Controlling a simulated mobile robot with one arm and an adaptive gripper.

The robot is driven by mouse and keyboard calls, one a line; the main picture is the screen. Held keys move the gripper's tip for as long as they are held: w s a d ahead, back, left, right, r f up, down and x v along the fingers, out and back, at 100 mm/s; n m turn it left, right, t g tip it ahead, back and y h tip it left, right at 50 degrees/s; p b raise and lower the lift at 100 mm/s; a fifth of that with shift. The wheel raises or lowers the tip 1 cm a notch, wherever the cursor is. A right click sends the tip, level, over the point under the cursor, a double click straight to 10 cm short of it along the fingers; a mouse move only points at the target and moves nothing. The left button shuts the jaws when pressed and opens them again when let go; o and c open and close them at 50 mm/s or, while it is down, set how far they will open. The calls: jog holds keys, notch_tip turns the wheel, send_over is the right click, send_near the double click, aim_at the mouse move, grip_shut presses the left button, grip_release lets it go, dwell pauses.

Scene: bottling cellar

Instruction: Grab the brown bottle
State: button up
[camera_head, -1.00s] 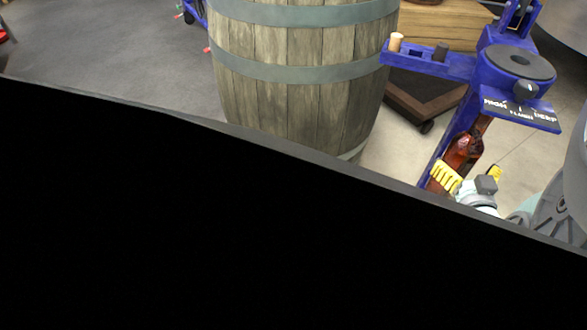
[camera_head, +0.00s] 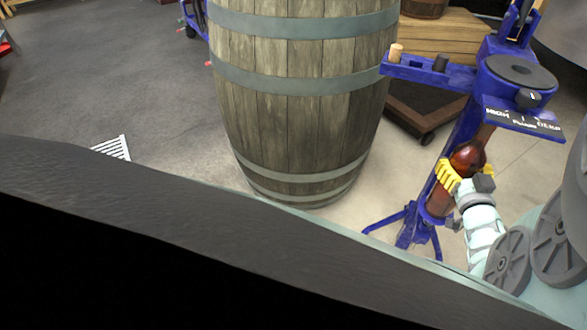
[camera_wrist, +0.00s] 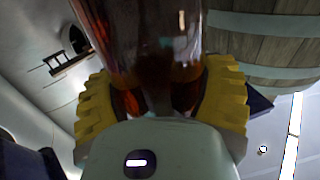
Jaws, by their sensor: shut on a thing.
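The brown bottle (camera_head: 468,160) stands roughly upright, slightly tilted, on the blue stand (camera_head: 462,127), under its small labelled shelf. My gripper (camera_head: 466,178) has its yellow fingers shut around the bottle's body from the right side. In the wrist view the bottle (camera_wrist: 152,50) fills the middle between both yellow fingers, one (camera_wrist: 98,112) on the left and one on the right.
A large wooden barrel (camera_head: 300,110) with grey hoops stands left of the stand. Behind are a dark wheeled dolly (camera_head: 420,105) and wooden block (camera_head: 440,38). The stand's blue feet (camera_head: 405,225) spread on the floor. Open floor (camera_head: 110,85) lies left. A dark surface covers the bottom of the head view.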

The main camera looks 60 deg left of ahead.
jog(key=shift+r, duration=0.1)
jog(key=shift+c, duration=1.2)
